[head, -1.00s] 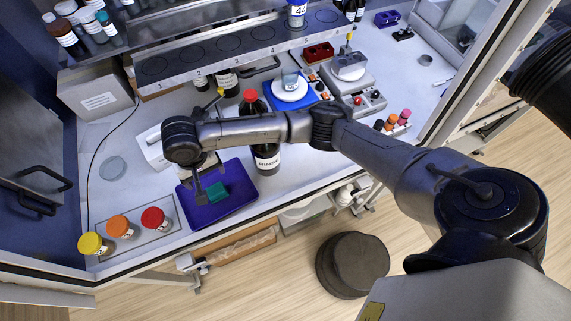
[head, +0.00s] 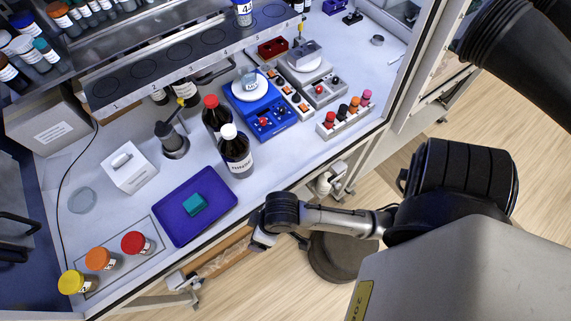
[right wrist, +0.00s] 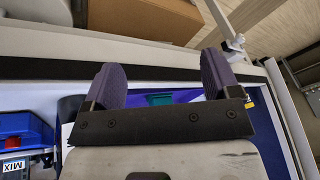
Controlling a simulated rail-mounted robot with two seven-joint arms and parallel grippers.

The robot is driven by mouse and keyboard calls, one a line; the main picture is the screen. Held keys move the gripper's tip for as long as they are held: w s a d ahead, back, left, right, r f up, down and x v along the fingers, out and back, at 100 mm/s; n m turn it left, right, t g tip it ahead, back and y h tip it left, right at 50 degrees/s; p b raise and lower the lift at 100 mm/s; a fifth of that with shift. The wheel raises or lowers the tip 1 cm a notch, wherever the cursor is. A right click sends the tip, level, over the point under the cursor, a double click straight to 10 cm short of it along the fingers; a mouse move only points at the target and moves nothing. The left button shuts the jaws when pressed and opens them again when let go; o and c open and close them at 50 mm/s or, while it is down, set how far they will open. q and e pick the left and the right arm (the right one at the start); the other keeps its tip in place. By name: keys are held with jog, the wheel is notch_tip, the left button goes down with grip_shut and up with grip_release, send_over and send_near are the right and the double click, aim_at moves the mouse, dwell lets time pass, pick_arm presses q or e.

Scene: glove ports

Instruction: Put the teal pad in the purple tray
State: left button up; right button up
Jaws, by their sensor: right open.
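The teal pad (head: 195,205) lies flat in the purple tray (head: 176,228), near its middle, in the head view. Nothing touches the pad from above. My right gripper (head: 260,243) is at the bench's front edge, to the right of the tray and apart from it; its fingertips are small there. In the right wrist view my right gripper (right wrist: 163,76) shows two spread fingers with nothing between them. A bit of the teal pad (right wrist: 160,99) shows beyond the gripper body, which hides most of the tray. My left gripper is not in view.
Jars with yellow (head: 71,282), orange and red lids stand left of the tray. A white-capped bottle (head: 235,155) and a red-capped bottle stand behind it to the right. A white box (head: 130,168) stands behind the tray. A shelf crosses the back.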

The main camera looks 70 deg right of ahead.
jog(key=s+d+h, duration=0.2)
jog(key=s+d, duration=0.4)
jog(key=s, duration=0.1)
jog(key=shift+s+d+n, duration=0.2)
jog(key=shift+n, duration=0.1)
